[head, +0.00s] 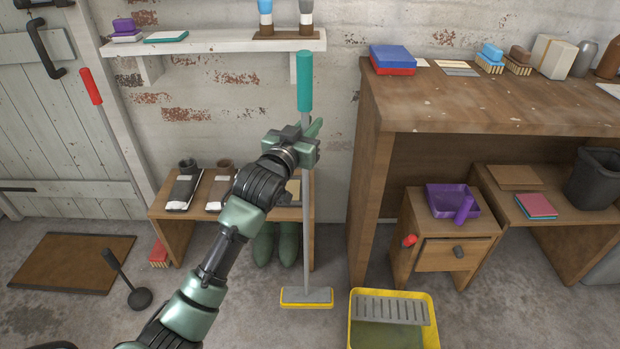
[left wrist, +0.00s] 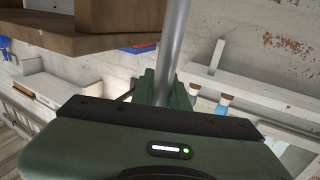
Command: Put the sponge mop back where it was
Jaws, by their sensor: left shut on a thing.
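The sponge mop (head: 306,210) stands nearly upright in the head view, with a teal grip on top, a thin grey pole and a grey head with a yellow sponge at the bottom. Its head is at or just above the floor; I cannot tell if it touches. My left gripper (head: 308,141) is shut on the pole a little below the teal grip. In the left wrist view the grey pole (left wrist: 172,45) rises from between the fingers (left wrist: 160,88). My right gripper is not in view.
A yellow bucket (head: 431,312) with a grey grid stands right of the mop head. A low bench (head: 177,236) with shoes, green boots (head: 263,245) and a workbench (head: 363,190) stand behind. A red-handled pole (head: 91,88) leans at left. A plunger (head: 139,298) stands on the floor.

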